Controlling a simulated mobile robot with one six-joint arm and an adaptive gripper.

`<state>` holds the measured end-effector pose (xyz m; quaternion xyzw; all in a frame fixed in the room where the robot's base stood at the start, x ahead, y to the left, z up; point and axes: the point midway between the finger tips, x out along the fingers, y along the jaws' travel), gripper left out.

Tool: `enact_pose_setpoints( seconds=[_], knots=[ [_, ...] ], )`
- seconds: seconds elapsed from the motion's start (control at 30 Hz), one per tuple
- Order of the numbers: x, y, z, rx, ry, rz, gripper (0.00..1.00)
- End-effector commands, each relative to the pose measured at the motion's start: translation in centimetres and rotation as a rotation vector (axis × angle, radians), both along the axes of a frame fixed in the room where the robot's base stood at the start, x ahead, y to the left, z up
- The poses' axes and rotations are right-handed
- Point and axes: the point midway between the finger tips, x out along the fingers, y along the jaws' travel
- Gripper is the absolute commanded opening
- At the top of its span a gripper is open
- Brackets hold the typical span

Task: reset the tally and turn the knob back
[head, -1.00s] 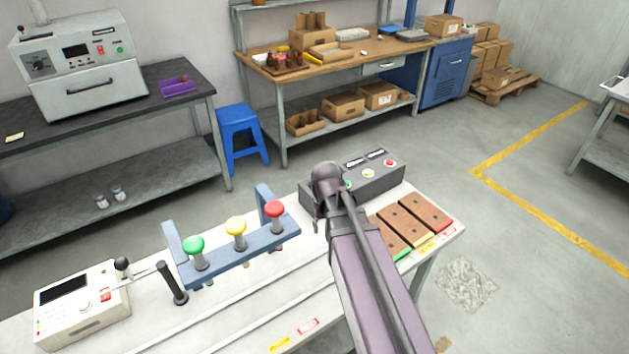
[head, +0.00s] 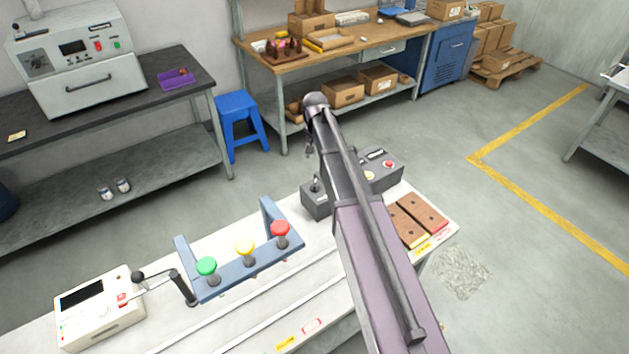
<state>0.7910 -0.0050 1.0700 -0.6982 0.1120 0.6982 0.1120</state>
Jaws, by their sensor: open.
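The white counter box (head: 98,338) stands at the left of the near bench. It has a dark screen (head: 82,293), a red button (head: 122,299) and a pale knob (head: 102,311) on its top; the screen's figures are too small to read. My gripper (head: 309,148) is at the end of my arm, high above the bench's far edge, to the right of the counter box and well apart from it. Only a small dark part of it shows below the wrist; the arm hides the rest. It is open, with nothing seen in it.
A black crank (head: 185,290) with a ball handle (head: 138,276) stands beside the counter box. A blue rack (head: 245,277) holds green, yellow and red knobs. A grey button box (head: 317,202) and brown blocks (head: 425,213) lie to the right, partly behind my arm.

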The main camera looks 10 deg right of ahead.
Motion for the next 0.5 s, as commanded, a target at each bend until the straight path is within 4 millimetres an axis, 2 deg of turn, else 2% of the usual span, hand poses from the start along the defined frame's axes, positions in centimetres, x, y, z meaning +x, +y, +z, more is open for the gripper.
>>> enact_pose_setpoints(
  seconds=[0.5],
  knots=[
    [0.0, 0.1, -1.1, 0.000, 0.000, 0.002, 0.53]
  ],
)
